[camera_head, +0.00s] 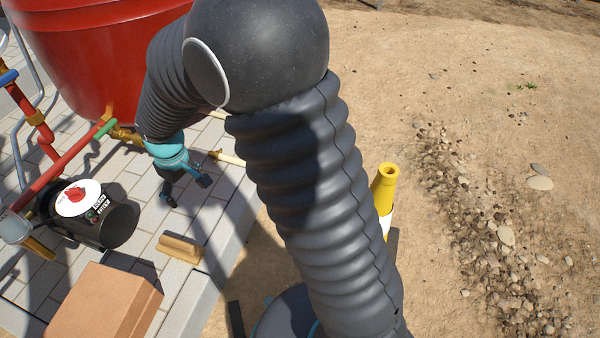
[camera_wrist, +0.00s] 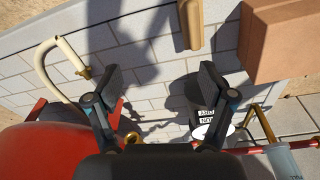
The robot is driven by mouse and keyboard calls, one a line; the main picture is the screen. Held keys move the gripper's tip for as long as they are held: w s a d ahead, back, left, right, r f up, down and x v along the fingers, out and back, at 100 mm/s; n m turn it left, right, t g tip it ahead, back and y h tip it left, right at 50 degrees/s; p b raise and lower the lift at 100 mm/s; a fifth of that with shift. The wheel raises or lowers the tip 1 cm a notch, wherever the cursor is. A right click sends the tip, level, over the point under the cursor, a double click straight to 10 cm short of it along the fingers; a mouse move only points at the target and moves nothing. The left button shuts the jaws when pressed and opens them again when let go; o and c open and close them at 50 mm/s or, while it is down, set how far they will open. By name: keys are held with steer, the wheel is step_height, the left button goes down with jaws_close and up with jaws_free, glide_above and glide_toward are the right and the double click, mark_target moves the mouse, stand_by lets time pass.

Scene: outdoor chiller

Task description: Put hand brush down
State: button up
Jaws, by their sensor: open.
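The hand brush (camera_head: 180,248), a tan wooden piece, lies on the grey paving near the edge of the paved platform. In the wrist view the hand brush (camera_wrist: 190,22) shows at the top, cut off by the frame edge, beyond my fingertips. My gripper (camera_head: 186,193) is above the paving, up and slightly to the side of the brush in the head view. In the wrist view my gripper (camera_wrist: 160,85) has its two dark fingers spread wide with only paving between them. It holds nothing and looks apart from the brush.
A cardboard box (camera_head: 105,303) stands on the paving near the brush. A dark motor with a red knob (camera_head: 76,195), red pipes and a large red tank (camera_head: 95,50) are close to my gripper.

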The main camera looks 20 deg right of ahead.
steer(key=s+d+r+m+t, duration=0.1)
steer(key=s+d+r+m, duration=0.1)
steer(key=s+d+r, duration=0.35)
steer(key=s+d+r+m+t, duration=0.1)
steer(key=s+d+r, duration=0.1)
steer(key=d+r, duration=0.6)
steer(key=s+d+r+m+t, duration=0.1)
steer(key=s+d+r+m, duration=0.1)
steer(key=s+d, duration=0.2)
steer(key=s+d+r+m+t, duration=0.1)
steer(key=s+d+r+m, duration=0.1)
steer(key=s, duration=0.8)
steer(key=shift+s+d+r+h, duration=0.15)
steer(key=shift+d+r+h, duration=0.25)
steer(key=shift+d, duration=0.85)
steer(key=shift+r, duration=0.1)
step_height(320, 180, up, 4)
steer(key=p, duration=0.4)
steer(key=shift+r, duration=0.2)
